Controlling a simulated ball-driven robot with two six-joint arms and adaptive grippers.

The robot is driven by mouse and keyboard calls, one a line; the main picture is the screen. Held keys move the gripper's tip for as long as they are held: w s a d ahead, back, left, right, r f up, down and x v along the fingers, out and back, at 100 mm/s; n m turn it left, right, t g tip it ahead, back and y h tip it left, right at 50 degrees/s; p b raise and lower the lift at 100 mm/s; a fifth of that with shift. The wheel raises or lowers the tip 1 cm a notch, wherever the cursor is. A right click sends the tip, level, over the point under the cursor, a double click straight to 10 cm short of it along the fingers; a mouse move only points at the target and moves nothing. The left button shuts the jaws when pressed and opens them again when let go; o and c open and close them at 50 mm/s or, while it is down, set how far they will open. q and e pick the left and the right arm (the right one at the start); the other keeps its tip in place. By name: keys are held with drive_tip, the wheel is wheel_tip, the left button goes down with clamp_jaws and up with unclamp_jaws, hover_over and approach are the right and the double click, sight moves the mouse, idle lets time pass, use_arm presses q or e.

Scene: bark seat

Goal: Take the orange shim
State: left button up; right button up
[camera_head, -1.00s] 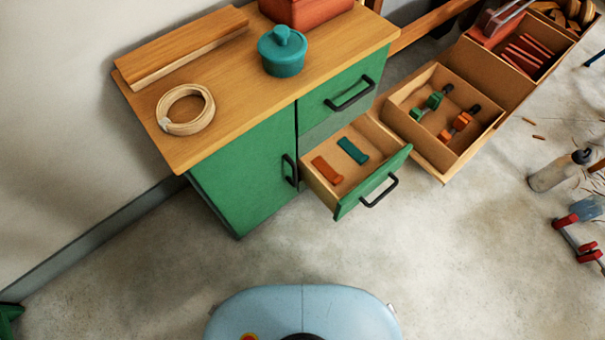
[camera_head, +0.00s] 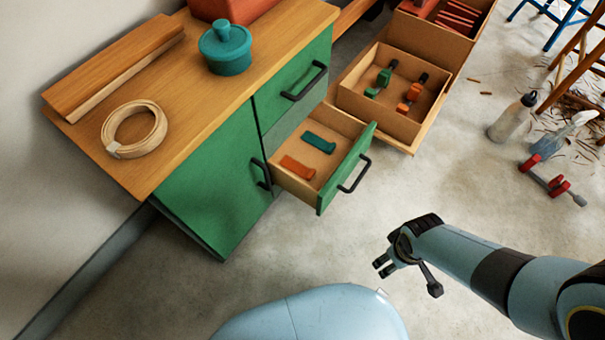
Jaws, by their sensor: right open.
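The orange shim (camera_head: 297,167) lies flat in the open lower drawer (camera_head: 297,191) of the green cabinet, toward the drawer's left front. A teal shim (camera_head: 319,142) lies apart from it, farther back and to the right in the same drawer. My right gripper (camera_head: 405,282) is open and empty, over the floor to the right of and nearer than the drawer, well apart from the shim. My left gripper is out of view.
The drawer front with its black handle (camera_head: 355,176) juts out over the floor. The bench top (camera_head: 180,105) holds a wood coil (camera_head: 134,129) and a teal lidded pot (camera_head: 226,50). A wooden tray (camera_head: 411,125) with green and orange clamps stands behind. Bare floor (camera_head: 330,245) lies before the drawer.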

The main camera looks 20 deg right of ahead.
drive_tip(key=w+a+n+b, duration=0.1)
drive_tip(key=w+a+b, duration=0.15)
drive_tip(key=w, duration=1.05)
drive_tip(key=n+b, duration=0.4)
drive_tip(key=b, duration=0.9)
approach(313, 174)
drive_tip(key=shift+y, duration=0.3)
drive_tip(key=f+b, duration=0.2)
drive_tip(key=f, duration=0.1)
drive_tip(key=f+b, duration=0.1)
drive_tip(key=shift+d+f, duration=0.15)
drive_tip(key=shift+d, duration=0.15)
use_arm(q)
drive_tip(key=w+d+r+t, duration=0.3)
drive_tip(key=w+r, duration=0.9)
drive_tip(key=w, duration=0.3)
use_arm(e)
drive_tip(key=shift+w+f, duration=0.1)
wheel_tip(313, 174, down, 4)
drive_tip(key=b, duration=0.3)
drive_tip(key=shift+a, duration=0.1)
drive_tip(key=shift+f+b, duration=0.5)
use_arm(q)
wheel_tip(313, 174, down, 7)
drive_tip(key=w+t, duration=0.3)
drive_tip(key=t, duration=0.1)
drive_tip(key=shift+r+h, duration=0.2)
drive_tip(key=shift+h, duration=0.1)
